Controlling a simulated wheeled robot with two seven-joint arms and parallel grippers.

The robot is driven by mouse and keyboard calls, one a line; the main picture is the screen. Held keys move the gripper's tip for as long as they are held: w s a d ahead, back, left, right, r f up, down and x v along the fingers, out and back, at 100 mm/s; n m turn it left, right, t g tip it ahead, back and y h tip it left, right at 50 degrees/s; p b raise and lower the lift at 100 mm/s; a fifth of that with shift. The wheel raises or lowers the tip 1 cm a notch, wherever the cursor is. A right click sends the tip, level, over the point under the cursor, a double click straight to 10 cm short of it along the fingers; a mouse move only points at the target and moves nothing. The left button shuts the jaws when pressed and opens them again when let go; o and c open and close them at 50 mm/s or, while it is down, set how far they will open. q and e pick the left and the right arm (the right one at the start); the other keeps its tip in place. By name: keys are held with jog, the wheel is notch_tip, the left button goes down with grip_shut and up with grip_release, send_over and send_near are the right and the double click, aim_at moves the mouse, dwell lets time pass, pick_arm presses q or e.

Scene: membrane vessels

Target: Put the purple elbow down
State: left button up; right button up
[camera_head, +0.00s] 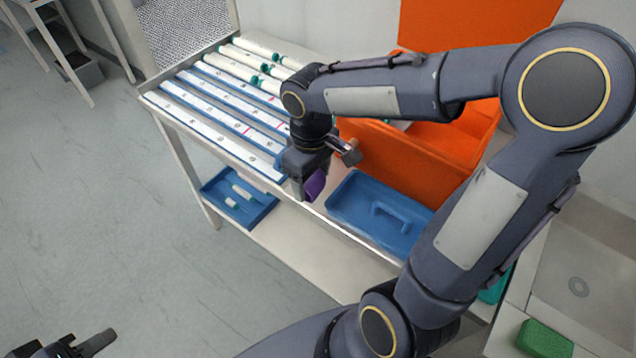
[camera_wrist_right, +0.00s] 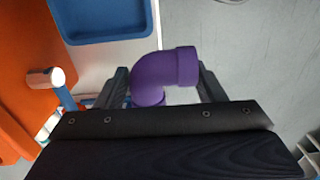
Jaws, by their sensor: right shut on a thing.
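The purple elbow (camera_wrist_right: 160,74) sits between the two fingers of my right gripper (camera_wrist_right: 163,88) in the wrist view. The gripper is shut on it. In the head view the elbow (camera_head: 315,184) shows just under my right gripper (camera_head: 309,176), near the front edge of the white table, and is mostly hidden by the gripper. My left gripper (camera_head: 85,345) shows only in part at the bottom left corner, over the floor. Its opening is cut off by the picture edge.
Blue-edged white strips (camera_head: 215,124) and white tubes with green ends (camera_head: 240,68) cover the table's left part. An orange bin (camera_head: 400,160) and a blue tray (camera_head: 372,210) stand to the right. A smaller blue tray (camera_head: 262,213) sits on the lower shelf. A green sponge (camera_head: 545,340) lies by the sink.

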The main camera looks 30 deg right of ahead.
aim_at(314, 178)
jog(key=w+f, duration=0.1)
jog(key=w+d+f, duration=0.1)
jog(key=f, duration=0.1)
jog(key=w+d+f, duration=0.1)
jog(key=f, duration=0.1)
jog(key=shift+w+d+f, duration=0.2)
jog(key=shift+w, duration=0.05)
jog(key=shift+w+f, duration=0.1)
jog(key=shift+f, duration=1.6)
jog(key=shift+f, duration=0.1)
jog(key=shift+f, duration=0.15)
jog(key=o, duration=1)
